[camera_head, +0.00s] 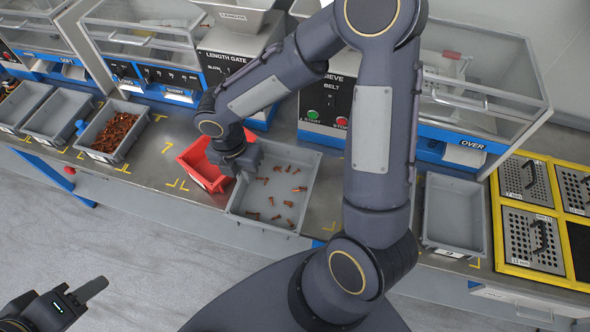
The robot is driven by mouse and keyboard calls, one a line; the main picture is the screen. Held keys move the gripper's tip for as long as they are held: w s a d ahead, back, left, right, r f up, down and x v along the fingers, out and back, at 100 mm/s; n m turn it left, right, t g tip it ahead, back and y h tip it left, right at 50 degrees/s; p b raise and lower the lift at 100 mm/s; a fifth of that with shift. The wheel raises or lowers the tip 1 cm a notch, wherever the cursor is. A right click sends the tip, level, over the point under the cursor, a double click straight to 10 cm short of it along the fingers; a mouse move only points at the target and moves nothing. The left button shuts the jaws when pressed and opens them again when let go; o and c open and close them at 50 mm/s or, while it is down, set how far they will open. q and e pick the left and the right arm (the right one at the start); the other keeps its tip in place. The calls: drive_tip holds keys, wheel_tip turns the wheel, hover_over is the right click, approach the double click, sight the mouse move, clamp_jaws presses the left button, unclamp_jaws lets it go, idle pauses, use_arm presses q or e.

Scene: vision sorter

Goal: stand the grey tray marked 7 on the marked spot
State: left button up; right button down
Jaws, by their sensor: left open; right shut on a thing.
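A grey tray (305,171) with several loose copper-coloured screws in it is at the middle of the bench. No 7 can be read on it from here. My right gripper (242,166) is shut at its left wall, on the rim, partly covering it. I cannot tell whether the tray is lifted or resting. My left gripper (88,293) is open and empty, low at the left over the floor, partly out of frame. Yellow corner marks (178,185) show on the bench left of the tray; which is the marked spot cannot be told.
A red tray (196,166) sits just left of the grey tray, close to my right gripper. A full grey bin (97,156) and empty bins (57,117) stand left. Another empty grey tray (454,214) and a yellow sieve rack (497,240) are right. Machines line the back.

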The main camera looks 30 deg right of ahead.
sight(267, 167)
drive_tip(key=d+f, duration=0.1)
drive_tip(key=d, duration=0.1)
drive_tip(key=d+p, duration=0.1)
drive_tip(key=d, duration=0.1)
drive_tip(key=w+d+f, duration=0.1)
drive_tip(key=d, duration=0.1)
drive_tip(key=shift+w+d+f, duration=0.1)
drive_tip(key=shift+d+f, duration=0.25)
drive_tip(key=d+f, duration=0.2)
drive_tip(key=w+d+f, duration=0.1)
drive_tip(key=d+f, duration=0.1)
drive_tip(key=f, duration=0.1)
drive_tip(key=shift+d+f+p, duration=0.1)
drive_tip(key=shift+d+p, duration=0.1)
drive_tip(key=shift+p, duration=0.15)
drive_tip(key=shift+d+f, duration=0.4)
drive_tip(key=shift+f, duration=0.1)
drive_tip(key=f, duration=0.3)
drive_tip(key=shift+w+d+f, duration=0.1)
drive_tip(key=shift+d, duration=0.1)
drive_tip(key=shift+f, duration=0.15)
drive_tip(key=shift+f, duration=0.2)
drive_tip(key=c, duration=1.5)
unclamp_jaws()
drive_tip(key=shift+r, duration=0.1)
